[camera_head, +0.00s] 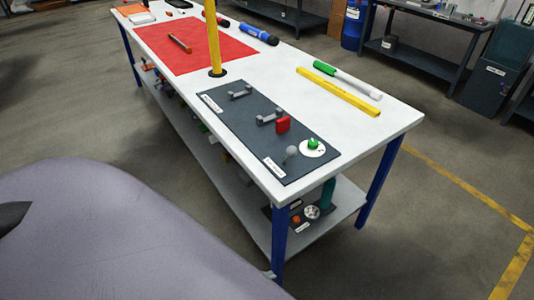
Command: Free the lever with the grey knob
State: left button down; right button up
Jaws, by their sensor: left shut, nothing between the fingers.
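The dark panel (250,125) lies on the near right part of the white table. The grey knob (292,151) sits near the panel's front end, between a white label and a green knob on a white dial (314,146). Its lever is too small to make out. My right gripper is not in view.
A yellow post (213,40) rises from the table behind the panel. A yellow bar (338,92) and a green-and-white tool (347,80) lie right of it. A red mat (195,50) lies farther back. A lower shelf (340,205) holds equipment. Floor in front is clear.

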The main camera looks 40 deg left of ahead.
aim_at(291, 151)
jog(key=i+l+u, duration=0.15)
jog(key=u, duration=0.3)
jog(key=i+l+u, duration=0.1)
jog(key=l+u, duration=0.3)
jog(key=i+l+u, duration=0.1)
jog(key=l+u, duration=0.35)
jog(key=l, duration=0.15)
